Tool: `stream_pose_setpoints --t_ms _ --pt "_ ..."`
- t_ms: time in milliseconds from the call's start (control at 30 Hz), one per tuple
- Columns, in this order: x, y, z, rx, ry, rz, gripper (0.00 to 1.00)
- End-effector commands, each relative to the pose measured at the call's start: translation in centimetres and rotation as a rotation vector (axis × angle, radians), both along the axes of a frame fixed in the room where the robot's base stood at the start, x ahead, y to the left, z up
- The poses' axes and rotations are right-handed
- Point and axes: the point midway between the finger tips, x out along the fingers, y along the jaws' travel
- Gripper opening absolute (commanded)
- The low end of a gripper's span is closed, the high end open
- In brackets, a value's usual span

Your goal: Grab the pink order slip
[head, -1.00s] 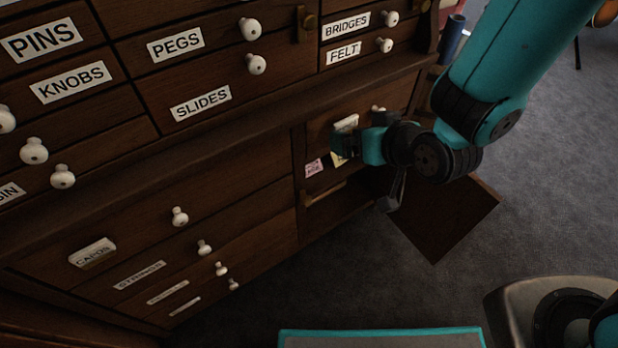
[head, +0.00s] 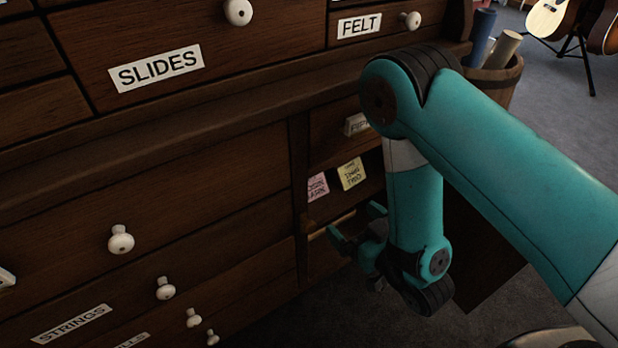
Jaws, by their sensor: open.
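My gripper (head: 353,228) is open, below and a little right of the pink slip, in front of the opening. No slip shows between its fingers. My arm covers part of the cabinet to the right of the slips.
A flap or door (head: 478,262) stands out from the cabinet behind my arm. White knobs stick out of the drawers, such as one at the lower left (head: 120,240). A wooden bin (head: 494,80) of rolls and a guitar (head: 552,17) stand at the back right.

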Motion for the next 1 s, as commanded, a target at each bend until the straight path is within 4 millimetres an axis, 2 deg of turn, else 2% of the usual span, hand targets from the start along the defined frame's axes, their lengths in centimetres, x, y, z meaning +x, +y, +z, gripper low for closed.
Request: stream_pose_setpoints --t_ms 67,133,500,767,933,1000 --pt "0.4 0.3 0.6 -0.001 0.001 0.0 1.0" --pt "1.4 1.0 -0.5 0.003 -0.005 0.001 1.0" --pt "7.3 5.3 -1.7 0.001 -0.003 0.005 1.0" --pt "8.9 6.4 -2.0 0.0 -0.001 0.004 1.0" --pt "10.9 8.1 -2.6 0.003 -0.003 0.006 1.0" --pt "11.6 8.5 -2.0 -0.001 0.0 0.007 1.0"
